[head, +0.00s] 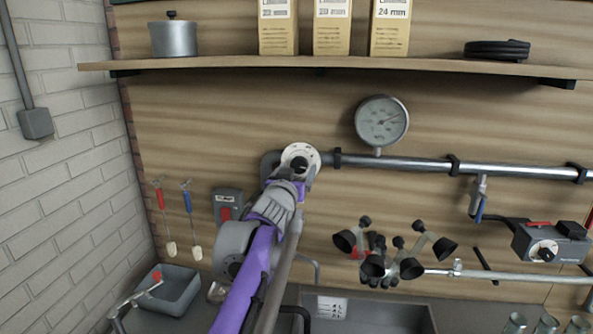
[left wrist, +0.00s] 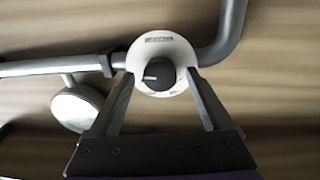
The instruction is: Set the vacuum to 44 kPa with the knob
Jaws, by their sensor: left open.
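The regulator's dark round knob (left wrist: 158,76) with a pale pointer mark sits on a white round dial plate (left wrist: 160,47) on the wall pipe. In the head view the dial plate (head: 312,154) shows at the end of my left arm. My left gripper (left wrist: 160,78) is open, with one finger on each side of the knob; I cannot tell whether they touch it. The round vacuum gauge (head: 381,121) is right of the knob on the pipe. Its needle points to the upper right, but the numbers are too small to read. My right gripper is not in view.
A metal pipe (head: 405,163) runs along the wooden wall. A shelf (head: 330,66) above holds a pot (head: 173,39) and boxes. A milking cluster (head: 395,250) hangs lower right. A pulsator box (head: 550,243) is at far right. Two brushes (head: 187,205) hang at left.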

